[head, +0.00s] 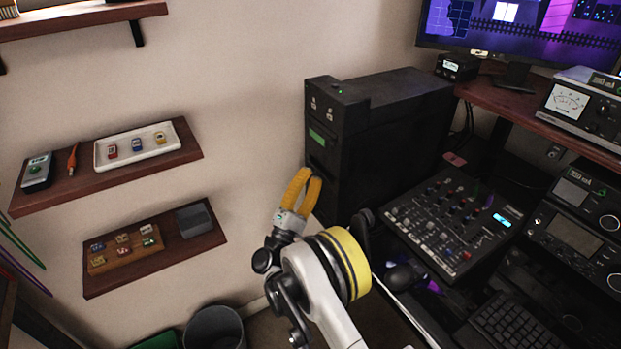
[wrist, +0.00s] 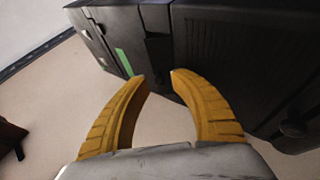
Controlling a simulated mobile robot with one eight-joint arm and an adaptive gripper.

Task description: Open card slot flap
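A black tower case (head: 385,115) stands against the wall in the head view, with a green label (head: 317,137) on its narrow front. In the wrist view the green label (wrist: 123,62) shows left of a small dark panel (wrist: 158,54), which looks like the card slot flap. I cannot tell whether it is ajar. My gripper (head: 308,172) is close to the front of the case. In the wrist view my gripper (wrist: 160,76) has its two yellow fingers apart with nothing between them. The tips point at the dark panel and seem not to touch it.
Two wall shelves are at the left, an upper one (head: 190,152) with a white tray (head: 170,143) and a lower one (head: 205,240) with small blocks. A mixer (head: 455,222) is right of my arm. A bin (head: 215,327) stands below. The space left of the case is free.

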